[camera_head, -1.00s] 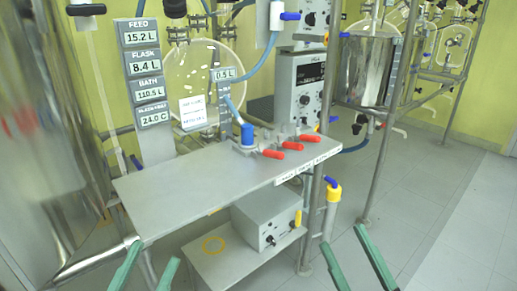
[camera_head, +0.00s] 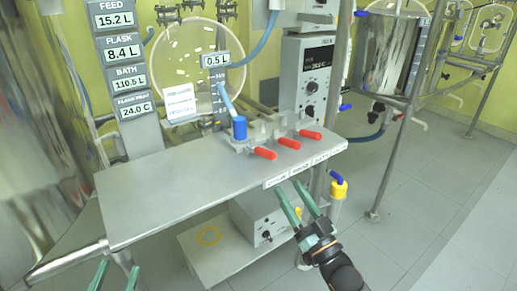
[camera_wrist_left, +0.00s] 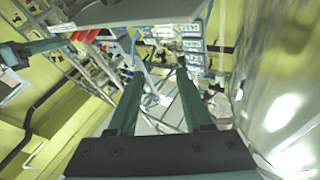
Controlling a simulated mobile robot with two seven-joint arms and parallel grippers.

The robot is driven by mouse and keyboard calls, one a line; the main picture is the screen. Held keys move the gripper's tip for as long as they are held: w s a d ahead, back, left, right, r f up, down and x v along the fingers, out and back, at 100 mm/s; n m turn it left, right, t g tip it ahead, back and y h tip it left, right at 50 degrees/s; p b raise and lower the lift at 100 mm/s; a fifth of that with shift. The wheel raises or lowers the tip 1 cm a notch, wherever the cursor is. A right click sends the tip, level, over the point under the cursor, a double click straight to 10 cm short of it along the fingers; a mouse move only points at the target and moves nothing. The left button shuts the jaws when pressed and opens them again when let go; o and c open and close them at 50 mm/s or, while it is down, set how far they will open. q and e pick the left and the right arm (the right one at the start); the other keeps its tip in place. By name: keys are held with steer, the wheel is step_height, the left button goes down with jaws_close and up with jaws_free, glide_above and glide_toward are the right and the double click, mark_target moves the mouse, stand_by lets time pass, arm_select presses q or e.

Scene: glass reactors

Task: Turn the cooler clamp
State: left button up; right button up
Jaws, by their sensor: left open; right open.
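Three red-handled clamps lie in a row on the metal shelf (camera_head: 165,185): a left one (camera_head: 265,153), a middle one (camera_head: 289,143) and a right one (camera_head: 311,134). Labels on the shelf's front edge below them are too small to read, so I cannot tell which is the cooler clamp. The red handles also show in the left wrist view (camera_wrist_left: 85,35). My right gripper (camera_head: 288,185) is open and empty, just in front of and below the shelf edge by the labels. My left gripper (camera_head: 119,266) is open and empty at the lower left, apart from the shelf.
A blue-capped fitting (camera_head: 239,128) with a tube stands left of the clamps. A yellow-and-blue valve (camera_head: 338,186) is right of my right gripper. A grey box (camera_head: 260,218) sits on the lower shelf. Display panels (camera_head: 122,48) stand at the back left. Floor at right is open.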

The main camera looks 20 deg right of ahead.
mark_target(266, 153)
steer(key=b+x, duration=0.1)
steer(key=x, duration=1)
steer(key=shift+a+b, duration=0.1)
steer(key=shift+b, duration=0.3)
arm_select(q)
steer(key=s+r+m+t+h, duration=0.1)
steer(key=s+r+m+h, duration=0.1)
steer(key=r+h, duration=0.1)
steer(key=s+d+r+m+t+h, duration=0.1)
steer(key=s+r+m+h, duration=0.1)
steer(key=r, duration=0.4)
steer(key=shift+s+r+h, duration=0.2)
steer(key=shift+s+h, duration=0.15)
steer(key=shift+h, duration=0.05)
arm_select(e)
steer(key=shift+w+a+r, duration=0.15)
steer(key=shift+w+r, duration=0.15)
steer(key=shift+w, duration=0.35)
jaws_close()
